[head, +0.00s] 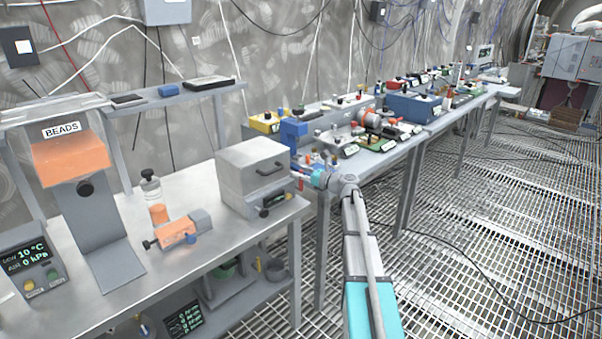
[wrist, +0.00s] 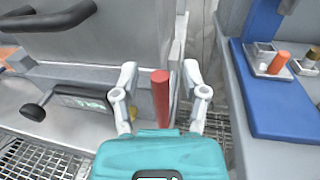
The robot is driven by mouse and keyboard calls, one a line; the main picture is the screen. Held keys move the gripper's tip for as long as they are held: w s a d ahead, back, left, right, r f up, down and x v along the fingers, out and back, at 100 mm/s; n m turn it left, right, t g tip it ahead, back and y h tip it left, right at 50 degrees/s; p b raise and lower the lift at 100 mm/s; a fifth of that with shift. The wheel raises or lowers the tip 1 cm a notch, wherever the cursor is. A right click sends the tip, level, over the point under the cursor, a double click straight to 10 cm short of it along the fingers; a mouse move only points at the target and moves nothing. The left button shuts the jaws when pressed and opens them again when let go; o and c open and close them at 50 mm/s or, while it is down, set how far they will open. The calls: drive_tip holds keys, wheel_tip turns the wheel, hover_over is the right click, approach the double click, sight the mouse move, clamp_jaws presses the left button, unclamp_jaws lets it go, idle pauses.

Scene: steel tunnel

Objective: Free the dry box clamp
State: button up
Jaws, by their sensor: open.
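The dry box (head: 248,170) is a grey metal box with a dark handle on its front, standing at the right end of the near bench. Its wall also shows at the left of the wrist view (wrist: 90,45). A red upright bar, apparently the clamp lever (wrist: 161,98), stands beside the box's right side. My gripper (wrist: 159,72) is open, with one finger on each side of the red bar and visible gaps between. In the head view my gripper (head: 304,176) is at the box's right side. The lower end of the bar is hidden behind my teal gripper body.
A black knob (wrist: 36,110) juts out below the box handle. An orange device (head: 177,233) and a bottle (head: 150,186) stand left of the box. Grated floor (head: 470,250) is open at right.

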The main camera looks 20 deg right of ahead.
drive_tip(key=shift+c, duration=0.2)
clamp_jaws()
drive_tip(key=shift+w+a, duration=0.1)
drive_tip(key=shift+a, duration=0.1)
idle(0.4)
